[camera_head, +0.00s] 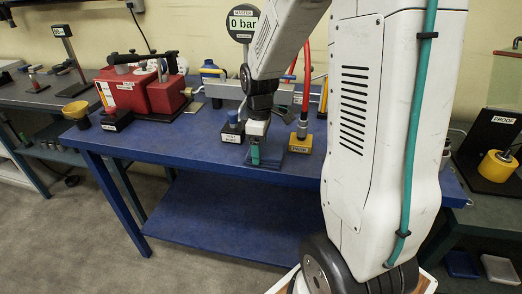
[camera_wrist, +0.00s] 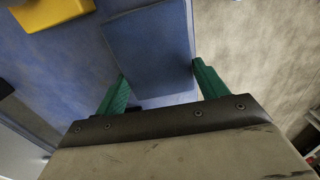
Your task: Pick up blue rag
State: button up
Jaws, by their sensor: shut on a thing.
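The blue rag (camera_wrist: 150,50) shows in the wrist view as a flat, roughly square blue piece between the green fingers of my gripper (camera_wrist: 160,72). The fingers are shut on its near part, and the rag reaches away beyond the fingertips. In the head view my gripper (camera_head: 255,154) points down at the front edge of the blue bench (camera_head: 190,140).
A red pump unit (camera_head: 138,92) stands on the left of the bench. A dial reading 0 bar (camera_head: 243,22) stands behind my arm. Labelled black blocks and a yellow-based stand (camera_head: 300,143) are close to my gripper. A yellow cylinder (camera_head: 497,166) sits at right.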

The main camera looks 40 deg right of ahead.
jog(key=shift+r, duration=0.6)
notch_tip(320, 180, up, 2)
jog(key=shift+r, duration=0.1)
jog(key=s+d+r, duration=0.1)
jog(key=s+d, duration=0.1)
jog(key=s, duration=1.4)
jog(key=shift+r, duration=0.25)
jog(key=shift+d, duration=0.1)
